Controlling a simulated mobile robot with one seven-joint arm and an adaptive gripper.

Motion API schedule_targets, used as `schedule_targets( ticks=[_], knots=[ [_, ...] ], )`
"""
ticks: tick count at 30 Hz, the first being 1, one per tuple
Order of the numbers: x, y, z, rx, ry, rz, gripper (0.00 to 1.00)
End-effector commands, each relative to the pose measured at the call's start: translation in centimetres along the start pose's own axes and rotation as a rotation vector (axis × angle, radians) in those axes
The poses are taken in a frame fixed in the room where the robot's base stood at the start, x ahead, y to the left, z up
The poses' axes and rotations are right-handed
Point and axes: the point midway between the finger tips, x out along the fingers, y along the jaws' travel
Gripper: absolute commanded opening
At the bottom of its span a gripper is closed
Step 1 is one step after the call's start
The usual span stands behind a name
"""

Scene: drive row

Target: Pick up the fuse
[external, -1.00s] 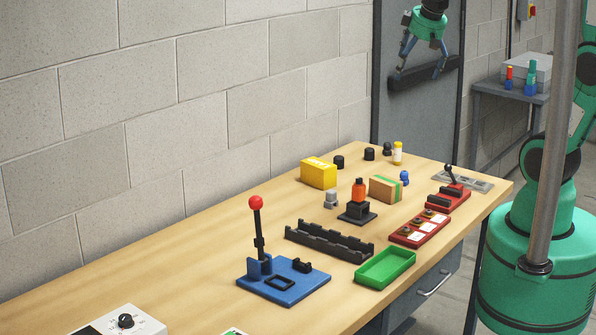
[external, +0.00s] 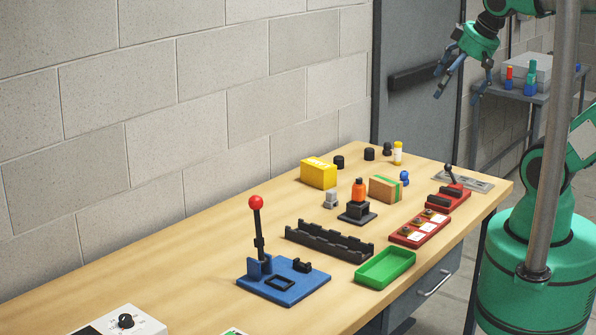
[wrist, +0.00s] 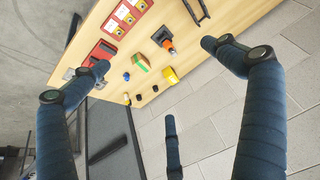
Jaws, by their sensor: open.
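An orange cylinder with a narrower top (external: 359,190) stands upright in a black square-based holder (external: 357,211) on the workbench; it may be the fuse, but I cannot be sure. In the wrist view the orange cylinder (wrist: 168,46) shows beside its black holder (wrist: 160,34), beyond my fingers. A small yellow-and-white cylinder (external: 397,154) stands at the bench's far end. My gripper (external: 462,84) is open and empty, high above and beyond the bench's far end, clear of everything. In the wrist view its spread blue fingers (wrist: 154,56) hold nothing.
Around the holder are a yellow box (external: 318,173), a cardboard box with a green band (external: 385,189), a black notched rack (external: 328,241), a red panel (external: 419,229) and a green tray (external: 385,268). A blue lever base (external: 283,282) stands nearer. Bare wood lies left.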

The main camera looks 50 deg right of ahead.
Motion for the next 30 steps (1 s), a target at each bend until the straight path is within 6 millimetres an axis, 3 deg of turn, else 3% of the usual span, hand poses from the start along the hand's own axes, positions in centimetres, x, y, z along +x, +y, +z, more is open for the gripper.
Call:
schedule_targets(
  ticks=[4,12,23,30],
  knots=[
    [0.0,0.0,0.0,0.0,0.0,0.0,1.0],
    [0.0,0.0,-0.1,0.0,0.0,0.001,0.46],
    [0.0,0.1,-0.2,-0.001,-0.001,0.001,0.45],
    [0.1,0.7,-2.1,-0.018,-0.018,0.01,0.45]
  ],
)
